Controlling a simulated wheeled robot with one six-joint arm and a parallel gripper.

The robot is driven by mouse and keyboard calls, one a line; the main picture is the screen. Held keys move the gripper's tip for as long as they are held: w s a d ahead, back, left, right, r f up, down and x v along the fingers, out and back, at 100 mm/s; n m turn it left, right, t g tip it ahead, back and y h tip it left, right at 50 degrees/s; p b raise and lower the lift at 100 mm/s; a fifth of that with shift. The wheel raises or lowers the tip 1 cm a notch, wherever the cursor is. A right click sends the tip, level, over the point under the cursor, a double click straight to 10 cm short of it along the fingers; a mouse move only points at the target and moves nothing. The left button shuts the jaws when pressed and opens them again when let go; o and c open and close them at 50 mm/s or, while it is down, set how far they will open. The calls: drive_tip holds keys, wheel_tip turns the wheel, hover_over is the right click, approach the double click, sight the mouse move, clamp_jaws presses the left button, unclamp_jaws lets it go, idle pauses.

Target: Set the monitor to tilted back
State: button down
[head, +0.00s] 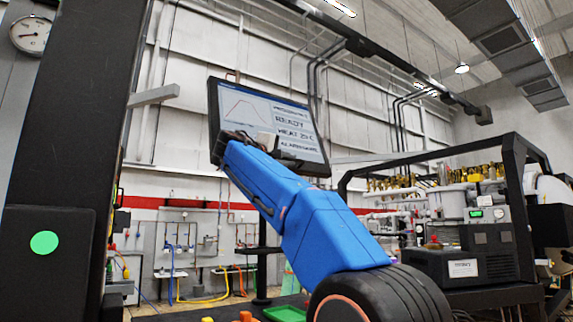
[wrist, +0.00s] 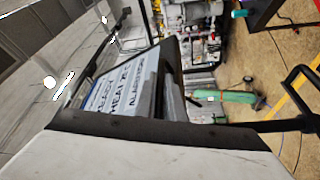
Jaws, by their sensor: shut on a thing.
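The monitor (head: 243,108) has a black frame and a lit screen with a red curve and lines of text, "READY" among them. My blue arm hides part of that lower edge in the head view. I cannot tell the exact tilt angle from these views.
A black post (head: 70,130) stands at the left, with a light bracket (head: 153,96) reaching towards the monitor. A dark box unit (head: 470,262) and a black frame stand at the right. A green cylinder (wrist: 222,96) stands beyond the monitor in the wrist view.

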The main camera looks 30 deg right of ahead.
drive_tip(key=shift+s+r, duration=0.1)
drive_tip(key=shift+r, duration=0.05)
drive_tip(key=c, duration=1.8)
unclamp_jaws()
drive_tip(key=shift+c, duration=0.2)
drive_tip(key=shift+a, duration=0.15)
drive_tip(key=v, duration=1.7)
drive_tip(key=shift+s+a, duration=0.1)
drive_tip(key=shift+s, duration=0.1)
